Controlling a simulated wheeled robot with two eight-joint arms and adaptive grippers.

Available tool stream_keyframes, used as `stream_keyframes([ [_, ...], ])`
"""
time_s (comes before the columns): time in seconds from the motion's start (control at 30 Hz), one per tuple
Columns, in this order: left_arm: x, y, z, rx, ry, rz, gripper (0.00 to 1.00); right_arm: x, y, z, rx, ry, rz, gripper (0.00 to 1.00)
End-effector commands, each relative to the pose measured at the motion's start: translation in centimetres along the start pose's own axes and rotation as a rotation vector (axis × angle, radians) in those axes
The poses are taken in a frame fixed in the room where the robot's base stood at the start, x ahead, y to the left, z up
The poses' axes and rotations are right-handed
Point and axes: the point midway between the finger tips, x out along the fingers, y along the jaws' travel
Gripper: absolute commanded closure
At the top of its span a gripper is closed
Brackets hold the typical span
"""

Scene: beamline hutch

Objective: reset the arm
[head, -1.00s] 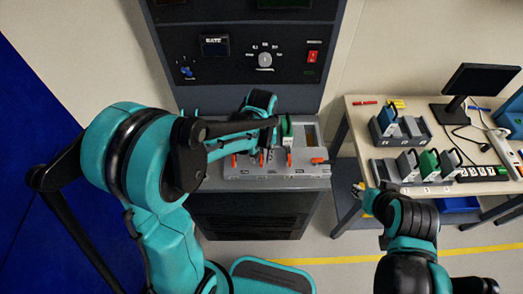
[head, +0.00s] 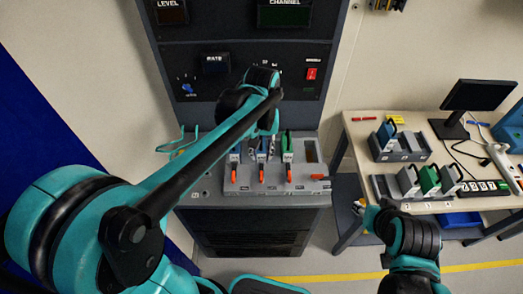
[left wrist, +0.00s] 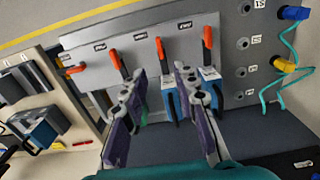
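My left gripper (head: 264,143) hangs over the back of the grey rack (head: 205,186) in the head view. In the left wrist view its two fingers (left wrist: 157,84) are spread apart with nothing held between them. Orange levers (left wrist: 162,55) stand along the rack's front, and one at the end lies over. A green module (head: 286,147) sits in the rack beside the gripper. A blue module (left wrist: 208,82) shows behind one finger in the left wrist view. My right gripper (head: 360,208) is at the near left corner of the side table, its fingers too small to read.
The dark cabinet with a red switch (head: 312,74) rises behind the rack. The side table (head: 359,133) at right bears module holders, a monitor (head: 475,98) and a power strip (head: 500,158). Teal cables (left wrist: 288,44) hang at the rack's end.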

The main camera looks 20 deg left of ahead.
Motion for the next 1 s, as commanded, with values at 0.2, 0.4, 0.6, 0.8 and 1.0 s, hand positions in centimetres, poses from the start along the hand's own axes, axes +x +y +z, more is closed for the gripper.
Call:
stream_keyframes([
  [0.2,0.0,0.0,0.0,0.000,0.000,0.000,0.71,0.0,0.0,0.0,0.000,0.000,0.000,0.60],
  [0.4,0.0,-0.6,0.7,0.014,0.034,0.012,0.71,0.4,0.0,0.3,0.000,0.000,0.000,0.60],
  [0.6,0.6,-3.0,3.8,0.086,0.202,0.059,0.71,1.7,0.0,1.2,0.000,0.000,0.000,0.60],
  [0.8,2.3,-5.3,7.1,0.174,0.414,0.086,0.71,3.1,0.0,2.2,0.000,0.000,0.000,0.60],
  [1.0,4.1,-6.7,9.0,0.234,0.566,0.086,0.71,3.9,0.0,2.8,0.000,0.000,0.000,0.60],
])
